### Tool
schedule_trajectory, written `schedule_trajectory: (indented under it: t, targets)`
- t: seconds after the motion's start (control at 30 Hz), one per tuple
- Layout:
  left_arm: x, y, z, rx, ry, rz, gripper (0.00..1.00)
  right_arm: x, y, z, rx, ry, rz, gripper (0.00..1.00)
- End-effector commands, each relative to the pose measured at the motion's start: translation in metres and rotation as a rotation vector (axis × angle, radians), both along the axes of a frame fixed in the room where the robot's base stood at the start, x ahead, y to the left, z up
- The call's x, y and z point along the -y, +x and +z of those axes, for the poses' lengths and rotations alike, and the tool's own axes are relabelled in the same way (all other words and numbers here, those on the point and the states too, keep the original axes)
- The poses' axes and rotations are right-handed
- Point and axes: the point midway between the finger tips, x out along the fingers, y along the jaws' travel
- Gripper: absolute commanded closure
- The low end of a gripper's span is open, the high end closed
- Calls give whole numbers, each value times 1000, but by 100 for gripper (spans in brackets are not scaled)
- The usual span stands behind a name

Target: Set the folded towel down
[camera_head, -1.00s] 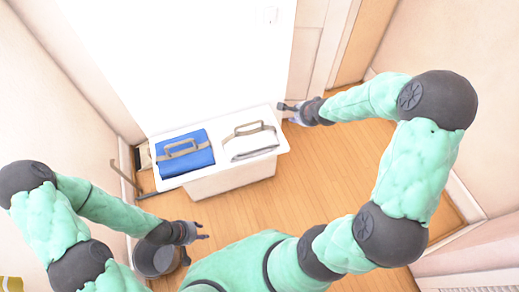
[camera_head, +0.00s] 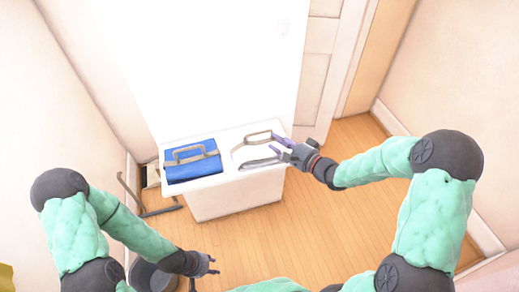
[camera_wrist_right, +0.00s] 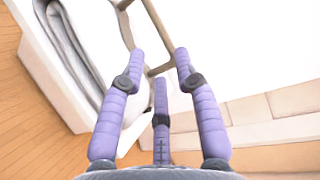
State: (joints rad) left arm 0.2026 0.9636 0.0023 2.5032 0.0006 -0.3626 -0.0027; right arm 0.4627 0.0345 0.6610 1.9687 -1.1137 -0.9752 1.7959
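A white folded towel (camera_head: 252,151) with a grey lower edge lies on the right part of a white stand (camera_head: 215,184). A beige handle-like loop (camera_head: 258,134) stands over it. In the right wrist view, a grey-white folded cloth (camera_wrist_right: 80,50) shows at upper left. My right gripper (camera_head: 284,150) is at the towel's right end, fingers apart. In its wrist view a beige bar (camera_wrist_right: 158,70) shows between the fingertips; contact cannot be told. A blue folded towel (camera_head: 194,171) with another beige loop lies on the stand's left part. My left gripper (camera_head: 211,264) is low at front left, open and empty.
A dark grey bucket (camera_head: 150,278) stands on the floor beside my left gripper. A thin dark frame (camera_head: 131,190) is at the stand's left. A white wall is behind the stand. Wooden floor (camera_head: 300,220) to the front and right is clear.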

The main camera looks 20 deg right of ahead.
Motion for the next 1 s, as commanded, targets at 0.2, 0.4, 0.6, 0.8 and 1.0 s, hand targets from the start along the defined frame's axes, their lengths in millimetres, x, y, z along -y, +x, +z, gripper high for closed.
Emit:
schedule_trajectory:
  t: [0.2, 0.4, 0.6, 0.8, 1.0]
  targets:
    - [0, 0, -7, 0, 0, 0, 60, -9, 15, -3, 0, -1, 0, 68]
    - [0, 0, -21, 0, 0, 0, 60, -21, 30, -7, 3, -3, 2, 68]
    - [0, 0, -34, -1, 0, 0, 60, -35, 50, -11, 0, -2, 0, 68]
    - [0, 0, -36, -1, 0, 0, 60, -38, 58, -10, 0, -2, -2, 68]
    - [0, 0, -35, 0, 0, 0, 60, -38, 58, -9, 0, -2, -3, 80]
